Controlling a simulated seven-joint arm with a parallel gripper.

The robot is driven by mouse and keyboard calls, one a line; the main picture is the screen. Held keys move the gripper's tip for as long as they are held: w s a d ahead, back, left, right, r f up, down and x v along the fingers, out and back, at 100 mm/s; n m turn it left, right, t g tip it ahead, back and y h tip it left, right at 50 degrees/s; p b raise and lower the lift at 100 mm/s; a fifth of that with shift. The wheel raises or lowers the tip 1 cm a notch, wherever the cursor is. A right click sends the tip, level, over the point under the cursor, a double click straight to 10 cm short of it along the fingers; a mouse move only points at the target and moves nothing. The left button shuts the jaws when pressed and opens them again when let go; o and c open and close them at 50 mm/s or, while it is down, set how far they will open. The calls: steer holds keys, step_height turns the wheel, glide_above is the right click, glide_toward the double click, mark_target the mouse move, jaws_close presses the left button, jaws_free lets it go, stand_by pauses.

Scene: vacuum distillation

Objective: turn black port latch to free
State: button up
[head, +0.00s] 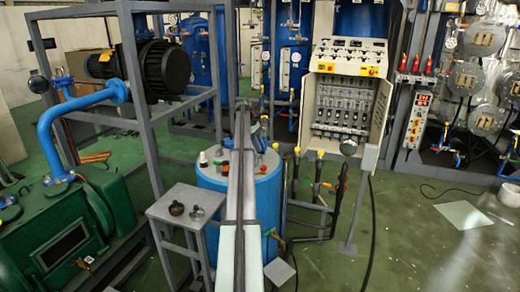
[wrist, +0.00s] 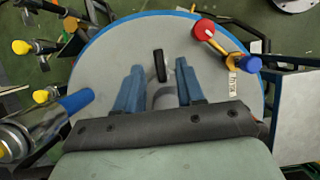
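The black port latch (wrist: 160,66) shows in the wrist view as a short, narrow black bar on the pale round lid (wrist: 100,60) of the blue tank. It points roughly up and down in the picture. A grey cylindrical port (wrist: 165,97) is just below it. My gripper (wrist: 157,72) is open, with one blue-grey finger on each side of the latch and visible gaps to both. I cannot tell the fingertips' height against the latch. In the head view the blue tank (head: 268,205) stands below my arm, which hides part of its lid; I cannot make out the latch there.
In the wrist view, a red knob (wrist: 203,29) and a blue knob (wrist: 250,63) on a yellow fitting stand at the lid's right. A metal pipe with a blue collar (wrist: 76,100) is at left. A small grey table (head: 186,203) stands left of the tank.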

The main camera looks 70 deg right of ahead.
steer(key=shift+x, duration=0.9)
steer(key=shift+c, duration=0.4)
jaws_close()
